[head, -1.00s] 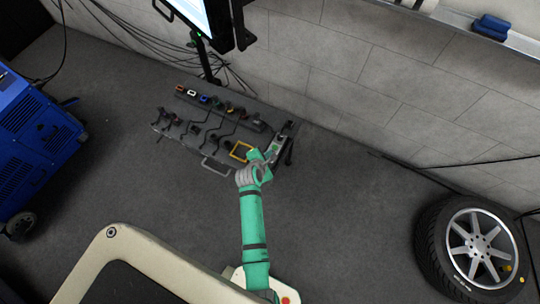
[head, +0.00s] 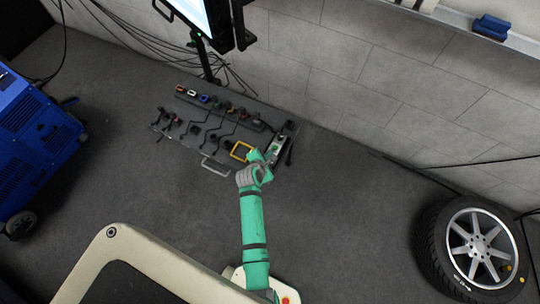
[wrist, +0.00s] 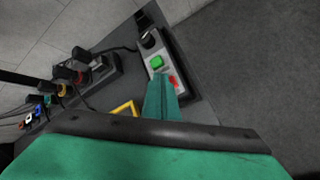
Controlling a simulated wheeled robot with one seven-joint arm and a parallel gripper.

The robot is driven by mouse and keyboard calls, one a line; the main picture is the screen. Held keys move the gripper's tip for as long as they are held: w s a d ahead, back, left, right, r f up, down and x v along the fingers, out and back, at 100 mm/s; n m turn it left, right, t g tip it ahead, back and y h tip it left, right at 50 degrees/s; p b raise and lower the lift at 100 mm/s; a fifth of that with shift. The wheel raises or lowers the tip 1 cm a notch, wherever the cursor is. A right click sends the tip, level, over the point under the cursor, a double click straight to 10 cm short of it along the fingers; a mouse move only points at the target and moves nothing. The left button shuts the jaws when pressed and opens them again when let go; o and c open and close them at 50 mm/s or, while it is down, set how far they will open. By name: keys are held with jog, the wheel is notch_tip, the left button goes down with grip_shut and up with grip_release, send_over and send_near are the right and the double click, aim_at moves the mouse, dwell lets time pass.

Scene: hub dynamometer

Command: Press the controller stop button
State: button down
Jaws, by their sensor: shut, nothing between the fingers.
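The controller is a light grey box (wrist: 161,47) with a dark edge at the right end of the grey panel. In the wrist view it carries a green button (wrist: 156,62), a red button (wrist: 173,81) and a black knob (wrist: 149,39). My gripper (wrist: 161,80) is shut and empty, its green fingertips over the controller just left of the red button. The picture does not show whether they touch it. In the head view my gripper (head: 268,157) is at the controller's near end, and the controller (head: 281,144) is partly hidden by it.
A yellow square handle (head: 240,151) stands left of my gripper. Several plugs and connectors (head: 205,99) line the panel's back edge, with cables between. A block wall (head: 370,80) rises behind. A wheel with tyre (head: 475,246) is far right, a blue machine (head: 35,140) far left.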

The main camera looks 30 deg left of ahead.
dwell(0.4)
jog(key=shift+r, duration=0.85)
jog(key=shift+r, duration=2.5)
jog(key=shift+s, duration=0.1)
